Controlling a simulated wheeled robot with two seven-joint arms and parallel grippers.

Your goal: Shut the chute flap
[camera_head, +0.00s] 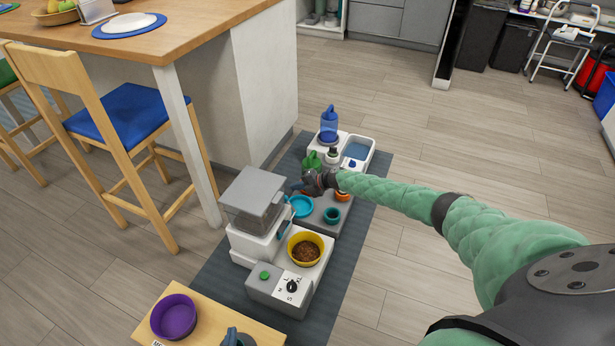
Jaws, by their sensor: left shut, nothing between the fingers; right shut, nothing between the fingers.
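The feeder (256,241) has a grey top, a clear hopper and a white body, and stands on a grey base with a dial and a green button. A thin light-blue piece on its right side (284,224) looks like the chute flap, tilted outward; its exact angle is too small to tell. A yellow bowl of brown kibble (305,249) sits right of it on the base. My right gripper (294,189) is shut and empty, just beyond the feeder's upper right edge, above the turquoise bowl (302,206); I cannot tell whether it touches anything. My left gripper is not seen.
A wooden stand with a purple bowl (173,316) is in front. A counter leg and chair are left.

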